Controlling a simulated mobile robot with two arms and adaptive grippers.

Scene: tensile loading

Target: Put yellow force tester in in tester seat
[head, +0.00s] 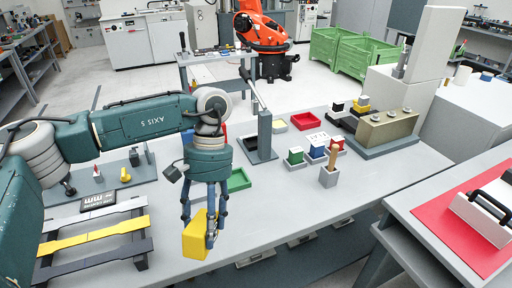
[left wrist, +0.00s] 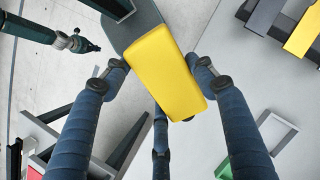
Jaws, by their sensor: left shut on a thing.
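The yellow force tester (head: 195,237) is a yellow block held in my left gripper (head: 211,232), near the table's front edge. It also shows in the left wrist view (left wrist: 165,72), where the dark blue fingers of my left gripper (left wrist: 160,85) stand around it. The tester is off the table, its long side tilted slightly from upright in the head view. I cannot tell for sure which fixture is the tester seat. A grey upright stand (head: 264,132) on a dark base is behind my gripper. My right gripper is not in view.
Several small coloured blocks on grey holders, one a blue block (head: 316,150), stand right of the stand. Flat bars, one a yellow bar (head: 92,235), lie at left. The front middle of the table is clear.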

